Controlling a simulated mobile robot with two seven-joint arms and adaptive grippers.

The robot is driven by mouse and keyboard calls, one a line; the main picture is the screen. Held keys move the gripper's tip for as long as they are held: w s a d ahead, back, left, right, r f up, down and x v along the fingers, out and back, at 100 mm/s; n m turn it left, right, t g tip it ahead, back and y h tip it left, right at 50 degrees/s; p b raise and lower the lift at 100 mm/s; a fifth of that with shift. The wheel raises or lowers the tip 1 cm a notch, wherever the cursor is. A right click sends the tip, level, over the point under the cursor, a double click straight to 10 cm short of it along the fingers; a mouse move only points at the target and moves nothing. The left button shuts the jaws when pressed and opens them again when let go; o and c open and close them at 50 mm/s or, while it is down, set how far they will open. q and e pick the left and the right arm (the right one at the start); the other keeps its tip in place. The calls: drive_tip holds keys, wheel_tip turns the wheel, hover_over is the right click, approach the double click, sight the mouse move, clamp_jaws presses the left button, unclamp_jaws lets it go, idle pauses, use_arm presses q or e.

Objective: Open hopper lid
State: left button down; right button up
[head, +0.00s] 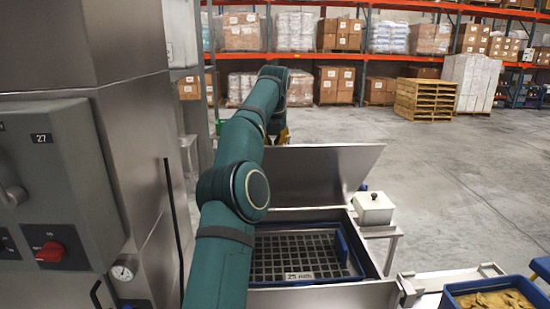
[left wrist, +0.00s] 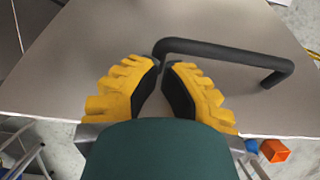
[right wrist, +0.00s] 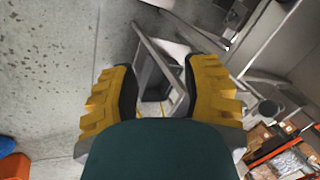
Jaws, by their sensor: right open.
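The grey hopper lid (head: 325,170) stands tilted up along the far rim of the hopper (head: 378,292). Below it the hopper mouth is uncovered and shows a dark grid. My left arm reaches over the hopper, and my left gripper (head: 284,137) is beyond the lid's upper edge, mostly hidden. In the left wrist view its yellow fingers (left wrist: 162,66) are close together at one end of the black lid handle (left wrist: 225,51) and appear shut on it. My right gripper (right wrist: 158,62) is open and empty, and is not in the head view.
A grey cabinet with a red switch (head: 48,252) stands close on the left. A white box with a black knob (head: 373,209) sits right of the hopper. A blue tub (head: 453,303) with yellowish contents is at lower right. Open floor, a pallet stack (head: 425,100) and shelving lie beyond.

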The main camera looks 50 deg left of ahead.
use_arm(q)
drive_tip(key=s+d, duration=0.7)
drive_tip(key=d, duration=0.1)
drive_tip(key=shift+s+d, duration=0.35)
drive_tip(key=shift+d, duration=0.05)
